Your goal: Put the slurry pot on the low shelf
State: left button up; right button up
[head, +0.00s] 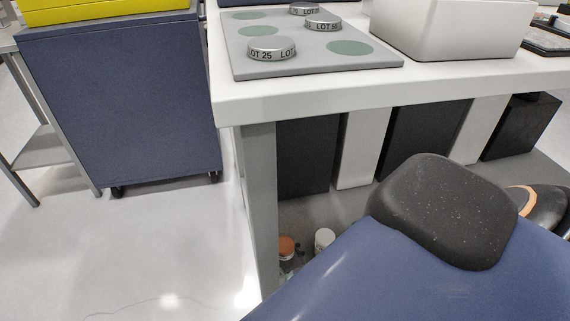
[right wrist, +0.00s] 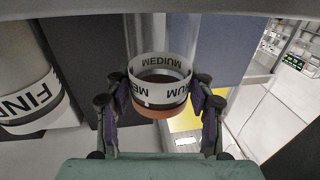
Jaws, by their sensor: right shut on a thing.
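The slurry pot (right wrist: 160,94), clear-walled with a white MEDIUM label and an orange-brown end, sits between the fingers of my right gripper (right wrist: 158,88) in the right wrist view. The gripper is shut on its sides. In the head view a small orange-brown top (head: 286,243) shows below the bench edge beside the bench leg; it looks like the same pot, its lower part hard to make out. The low shelf (head: 345,212) is the grey surface under the bench, partly hidden by my blue body. My left gripper is not in view.
A white-topped pot (head: 324,238) stands close by; a large FINE-labelled pot (right wrist: 28,100) is at the wrist view's left. Dark and white blocks (head: 425,138) fill the shelf's back. The bench leg (head: 262,200) is near. A blue cabinet (head: 120,105) stands left; floor between is clear.

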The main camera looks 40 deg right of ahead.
jog(key=o, duration=1.1)
jog(key=p+v, duration=0.2)
jog(key=v, duration=1)
jog(key=shift+p, duration=0.3)
